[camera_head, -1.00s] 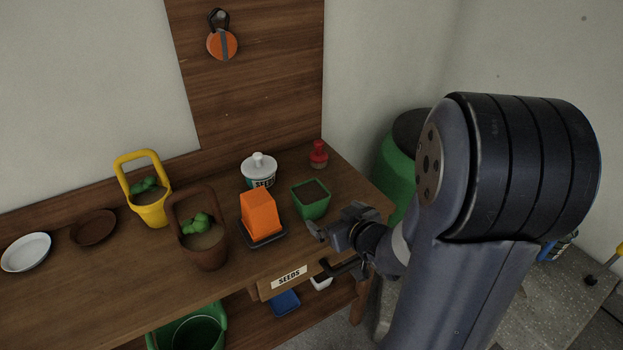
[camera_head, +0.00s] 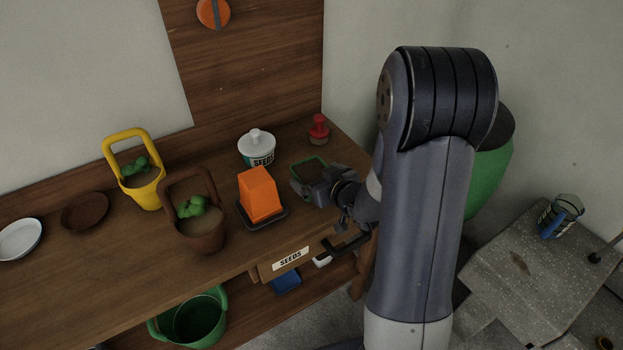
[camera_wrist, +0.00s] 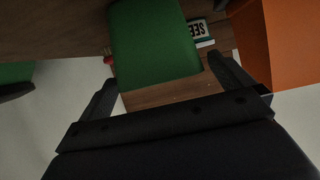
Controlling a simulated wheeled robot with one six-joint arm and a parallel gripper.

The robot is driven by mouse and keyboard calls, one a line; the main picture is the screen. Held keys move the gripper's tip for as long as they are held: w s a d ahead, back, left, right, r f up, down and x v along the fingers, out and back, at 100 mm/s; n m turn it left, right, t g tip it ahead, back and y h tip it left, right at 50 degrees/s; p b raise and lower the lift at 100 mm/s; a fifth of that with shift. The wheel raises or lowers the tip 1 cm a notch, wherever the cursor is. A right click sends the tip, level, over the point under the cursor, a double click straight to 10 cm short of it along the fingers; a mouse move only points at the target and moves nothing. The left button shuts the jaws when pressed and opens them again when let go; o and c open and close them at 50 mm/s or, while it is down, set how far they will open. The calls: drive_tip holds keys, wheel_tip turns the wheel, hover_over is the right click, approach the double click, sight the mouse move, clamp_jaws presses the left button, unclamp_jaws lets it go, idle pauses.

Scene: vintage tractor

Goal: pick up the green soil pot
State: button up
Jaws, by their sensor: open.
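The green soil pot (camera_head: 309,168) stands on the wooden bench, to the right of the orange pot. In the head view my gripper (camera_head: 304,187) is at its near side and hides most of it, leaving mainly the rim and dark soil visible. In the wrist view the pot's green wall (camera_wrist: 153,45) is ahead, beyond and between the two fingers. My gripper (camera_wrist: 165,92) is open, with nothing held. I cannot tell whether a finger touches the pot.
The orange pot (camera_head: 260,194) on its dark tray stands close on the left. Behind are the white SEEDS jar (camera_head: 256,150) and a red-topped item (camera_head: 318,130). Brown (camera_head: 201,238) and yellow (camera_head: 146,192) planters stand farther left. A drawer labelled SEEDS (camera_head: 290,258) is below.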

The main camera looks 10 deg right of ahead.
drive_tip(key=shift+x, duration=1.75)
drive_tip(key=shift+c, duration=0.2)
drive_tip(key=shift+r, duration=0.15)
drive_tip(key=c, duration=1.2)
